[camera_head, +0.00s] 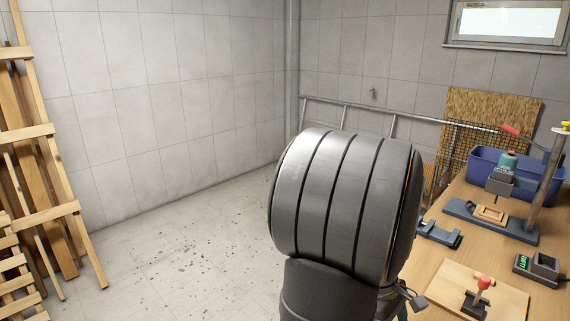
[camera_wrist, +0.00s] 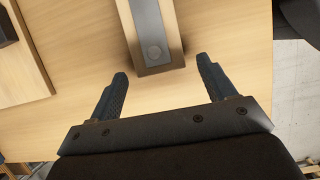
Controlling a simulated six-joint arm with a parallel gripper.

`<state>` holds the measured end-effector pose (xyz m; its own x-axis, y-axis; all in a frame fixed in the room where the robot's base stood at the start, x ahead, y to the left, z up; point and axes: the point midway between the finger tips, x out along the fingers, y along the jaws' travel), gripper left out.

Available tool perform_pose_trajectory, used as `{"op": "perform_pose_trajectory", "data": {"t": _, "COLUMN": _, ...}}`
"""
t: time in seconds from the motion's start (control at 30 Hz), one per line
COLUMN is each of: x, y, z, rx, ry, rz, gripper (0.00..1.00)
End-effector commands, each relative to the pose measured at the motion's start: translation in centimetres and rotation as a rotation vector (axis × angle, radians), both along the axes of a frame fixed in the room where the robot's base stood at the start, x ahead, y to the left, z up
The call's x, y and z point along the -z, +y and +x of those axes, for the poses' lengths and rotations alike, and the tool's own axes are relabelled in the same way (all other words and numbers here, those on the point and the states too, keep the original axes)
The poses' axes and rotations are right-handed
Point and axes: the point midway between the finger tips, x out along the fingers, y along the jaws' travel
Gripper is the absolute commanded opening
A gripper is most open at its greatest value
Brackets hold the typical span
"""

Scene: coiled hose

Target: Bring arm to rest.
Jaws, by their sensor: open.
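My gripper (camera_wrist: 163,88) shows in the wrist view with its two dark fingers spread apart and nothing between them. It is above the wooden table (camera_wrist: 85,55). A block with a grey metal strip (camera_wrist: 147,30) lies ahead of the fingers, near the top middle of that view. In the head view, a large dark rounded link of my arm fills the centre, and my gripper is hidden there. No hose can be made out in either view.
The workbench (camera_head: 405,262) at right carries a press stand (camera_head: 490,219), a blue bin (camera_head: 535,183), a board with a red-knobbed clamp (camera_head: 480,292) and a small device with a green display (camera_head: 537,268). Wooden pallets (camera_head: 40,215) lean at left. The floor (camera_head: 185,265) between is open.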

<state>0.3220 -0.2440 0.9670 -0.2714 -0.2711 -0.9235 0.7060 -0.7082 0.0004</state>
Motion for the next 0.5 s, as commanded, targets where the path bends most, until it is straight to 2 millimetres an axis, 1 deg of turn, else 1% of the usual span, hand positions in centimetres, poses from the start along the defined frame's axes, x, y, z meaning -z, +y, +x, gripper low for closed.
{"op": "perform_pose_trajectory", "data": {"t": 0.03, "x": 1.1, "y": -0.3, "z": -0.4, "rx": 0.001, "ry": 0.005, "rz": 0.002, "gripper": 0.76}}
{"op": "perform_pose_trajectory", "data": {"t": 0.1, "x": 2.2, "y": -0.6, "z": -0.7, "rx": 0.001, "ry": 0.004, "rz": 0.003, "gripper": 0.76}}
{"op": "perform_pose_trajectory", "data": {"t": 0.13, "x": 2.4, "y": -0.6, "z": -0.7, "rx": 0.0, "ry": 0.002, "rz": 0.002, "gripper": 0.76}}
{"op": "perform_pose_trajectory", "data": {"t": 0.2, "x": 0.8, "y": -0.7, "z": -0.5, "rx": 0.0, "ry": -0.005, "rz": -0.004, "gripper": 0.76}}
{"op": "perform_pose_trajectory", "data": {"t": 0.3, "x": -0.4, "y": -0.6, "z": -0.5, "rx": -0.002, "ry": -0.003, "rz": -0.002, "gripper": 0.76}}
{"op": "perform_pose_trajectory", "data": {"t": 0.5, "x": -1.6, "y": -0.6, "z": -0.5, "rx": -0.001, "ry": -0.002, "rz": -0.001, "gripper": 0.76}}
